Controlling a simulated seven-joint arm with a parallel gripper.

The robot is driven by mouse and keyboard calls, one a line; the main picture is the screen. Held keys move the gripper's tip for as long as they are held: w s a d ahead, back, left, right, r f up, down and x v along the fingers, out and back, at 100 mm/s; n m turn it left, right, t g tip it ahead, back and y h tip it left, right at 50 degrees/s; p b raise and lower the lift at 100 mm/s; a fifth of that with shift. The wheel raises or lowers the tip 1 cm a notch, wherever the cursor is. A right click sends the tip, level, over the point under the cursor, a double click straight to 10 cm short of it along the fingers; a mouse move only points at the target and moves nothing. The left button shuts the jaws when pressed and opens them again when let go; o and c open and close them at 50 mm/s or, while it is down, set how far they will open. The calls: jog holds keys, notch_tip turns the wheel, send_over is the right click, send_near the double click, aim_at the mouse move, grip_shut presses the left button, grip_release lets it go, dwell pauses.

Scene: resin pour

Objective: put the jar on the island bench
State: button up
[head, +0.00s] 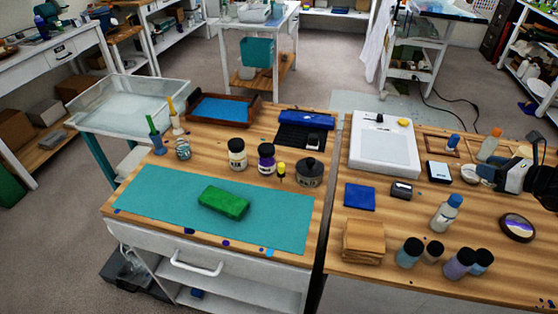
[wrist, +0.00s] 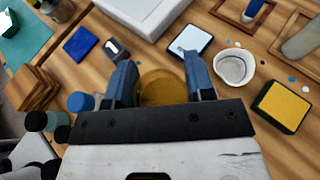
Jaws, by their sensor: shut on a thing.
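My gripper (head: 487,172) is at the right of the head view, low over the right-hand wooden bench (head: 405,205). In the wrist view its two blue fingers (wrist: 158,72) are closed on the sides of a round amber thing (wrist: 162,88), which may be the jar. Its lower part is hidden by the gripper body, and the head view does not show it clearly. I cannot tell whether it touches the bench. The left-hand wooden bench (head: 328,172) bears a teal mat (head: 150,190). I cannot tell which bench is the island bench.
Dark-lidded bottles (head: 460,263) stand at the right bench's front. A white cup (wrist: 235,67) and a yellow-topped block (wrist: 285,105) are near my gripper. A cream jar (head: 237,155), a purple jar (head: 266,160) and a green block (head: 223,202) occupy the left bench. The mat's right part is clear.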

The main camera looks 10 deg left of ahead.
jog(key=r, duration=0.8)
jog(key=shift+w+a+r, duration=0.1)
jog(key=shift+a+r, duration=0.2)
jog(key=shift+r, duration=0.05)
jog(key=w+a+f+n+g+h, duration=0.1)
jog(key=a+f+n+g+h, duration=0.2)
jog(key=a+n+g+h, duration=0.55)
jog(key=w+a+f+n+g+h, duration=0.1)
jog(key=a+f+n+g, duration=0.35)
jog(key=a+n, duration=0.9)
jog(key=w+a+f+n+g+h, duration=0.15)
jog(key=a+n+g+h, duration=0.35)
jog(key=a+n+g, duration=0.6)
jog(key=s+a+r+n+t, duration=0.1)
jog(key=a+r+n+t, duration=0.2)
jog(key=a+n+t, duration=0.95)
jog(key=a+r+n+t, duration=0.3)
jog(key=a+n+t, duration=0.15)
jog(key=a, duration=1.45)
jog(key=s+a+r+n+t, duration=0.1)
jog(key=a+r+n+t, duration=0.2)
jog(key=a+n+t, duration=0.95)
notch_tip(320, 180, down, 11)
jog(key=a+m+g, duration=0.2)
jog(key=m+g, duration=0.1)
jog(key=m, duration=0.2)
jog(key=shift+a+h, duration=0.35)
jog(key=shift+h, duration=0.1)
